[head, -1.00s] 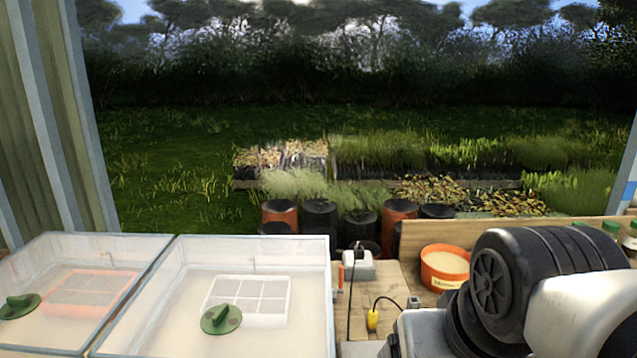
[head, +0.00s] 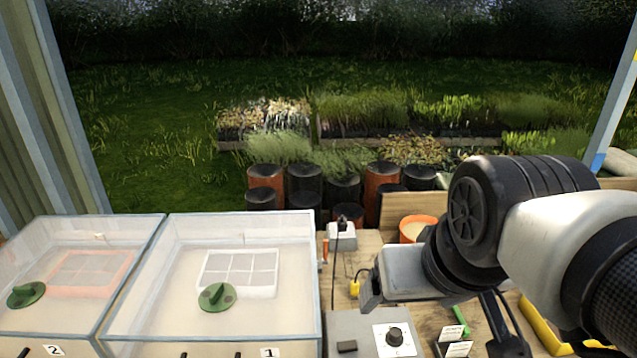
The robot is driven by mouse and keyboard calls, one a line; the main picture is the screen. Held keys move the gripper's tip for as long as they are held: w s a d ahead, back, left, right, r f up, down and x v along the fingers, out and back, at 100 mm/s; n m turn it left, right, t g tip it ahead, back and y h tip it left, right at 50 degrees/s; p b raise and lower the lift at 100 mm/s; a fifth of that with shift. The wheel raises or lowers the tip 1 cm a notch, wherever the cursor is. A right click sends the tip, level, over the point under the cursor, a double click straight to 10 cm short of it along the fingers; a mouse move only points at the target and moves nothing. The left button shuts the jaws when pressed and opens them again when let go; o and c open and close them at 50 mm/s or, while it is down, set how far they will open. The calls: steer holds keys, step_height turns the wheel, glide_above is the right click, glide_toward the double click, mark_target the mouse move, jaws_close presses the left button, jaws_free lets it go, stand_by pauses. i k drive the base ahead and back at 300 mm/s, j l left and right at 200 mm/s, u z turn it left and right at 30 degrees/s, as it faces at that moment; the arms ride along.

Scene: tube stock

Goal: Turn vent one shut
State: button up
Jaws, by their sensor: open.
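Vent one is a green round disc with a raised grip (head: 216,297), set in the clear lid of the propagator marked 1 (head: 311,270). Its raised grip stands tilted, and small darker spots show on the disc beside it. I cannot tell how far its openings are uncovered. My gripper (head: 425,300) is to the right of that propagator, over the bench, well apart from the vent. It is open, and nothing shows held in it. Its fingertips are hard to make out and partly hidden by my own arm.
A second propagator marked 2 (head: 120,290), with a similar green vent (head: 26,295), stands at the left. A control box with a black knob (head: 394,336), a white plug socket (head: 342,238), a cable and an orange tub (head: 415,230) are on the bench to the right.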

mark_target(216, 297)
steer(key=k+l+u, duration=0.1)
steer(key=k+u, duration=0.2)
steer(key=u, duration=0.2)
steer(key=k+u, duration=0.3)
steer(key=u, duration=0.2)
steer(key=i+j+z, duration=0.5)
steer(key=j+z, duration=0.25)
steer(key=i+j+z, duration=0.1)
steer(key=j+z, duration=0.15)
steer(key=j, duration=0.25)
